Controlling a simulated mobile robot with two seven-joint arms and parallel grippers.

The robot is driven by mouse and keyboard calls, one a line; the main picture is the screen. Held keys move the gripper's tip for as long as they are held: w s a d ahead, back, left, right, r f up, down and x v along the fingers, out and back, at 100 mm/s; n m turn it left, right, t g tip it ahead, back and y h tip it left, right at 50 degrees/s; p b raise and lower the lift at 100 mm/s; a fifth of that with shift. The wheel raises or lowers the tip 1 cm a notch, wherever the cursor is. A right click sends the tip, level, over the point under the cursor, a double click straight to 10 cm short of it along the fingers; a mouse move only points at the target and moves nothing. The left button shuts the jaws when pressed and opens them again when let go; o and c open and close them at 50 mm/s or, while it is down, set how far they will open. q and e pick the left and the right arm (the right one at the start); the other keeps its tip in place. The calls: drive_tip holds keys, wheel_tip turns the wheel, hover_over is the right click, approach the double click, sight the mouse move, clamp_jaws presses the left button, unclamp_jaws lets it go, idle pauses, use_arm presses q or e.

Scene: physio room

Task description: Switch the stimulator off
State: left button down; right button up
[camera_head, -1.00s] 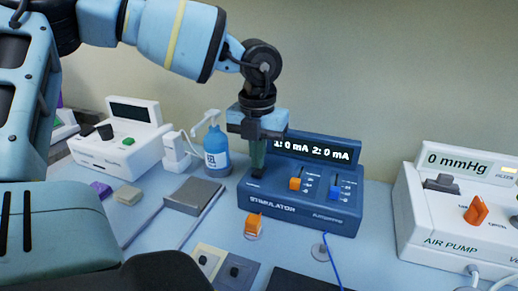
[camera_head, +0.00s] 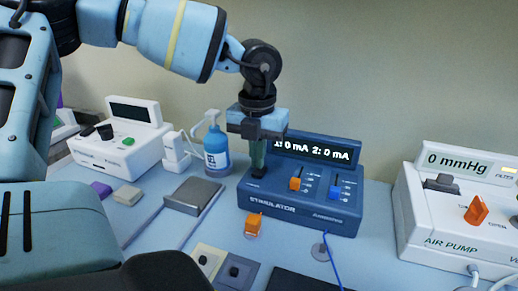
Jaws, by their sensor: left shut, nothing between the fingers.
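The stimulator (camera_head: 300,212) is a dark blue box with a raised lit display (camera_head: 325,151) that reads 0 mA for channel 2; channel 1's reading is partly covered by my gripper. An orange slider (camera_head: 296,184) and a blue slider (camera_head: 335,192) stand on its sloped panel. My left gripper (camera_head: 258,168) points down over the panel's left end, shut and empty. Its fingertips are at or just above a dark switch there, which they mostly hide; I cannot tell whether they touch it. My right gripper is not in view.
A white air pump (camera_head: 455,245) reading 0 mmHg stands to the right. A blue bottle (camera_head: 216,150) and a white device (camera_head: 120,150) stand to the left. An orange-topped item (camera_head: 253,224) and electrode pads (camera_head: 210,258) lie in front. A blue cable runs at the front.

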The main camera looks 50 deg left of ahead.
sight(258, 173)
use_arm(q)
drive_tip(key=shift+s+f+b, duration=0.1)
drive_tip(key=shift+f+b, duration=0.7)
drive_tip(key=shift+f, duration=0.25)
idle(0.5)
drive_tip(key=shift+r, duration=0.15)
drive_tip(key=shift+r+p, duration=0.3)
drive_tip(key=shift+r, duration=0.1)
drive_tip(key=shift+r+p, duration=1.3)
drive_tip(key=shift+r, duration=1.75)
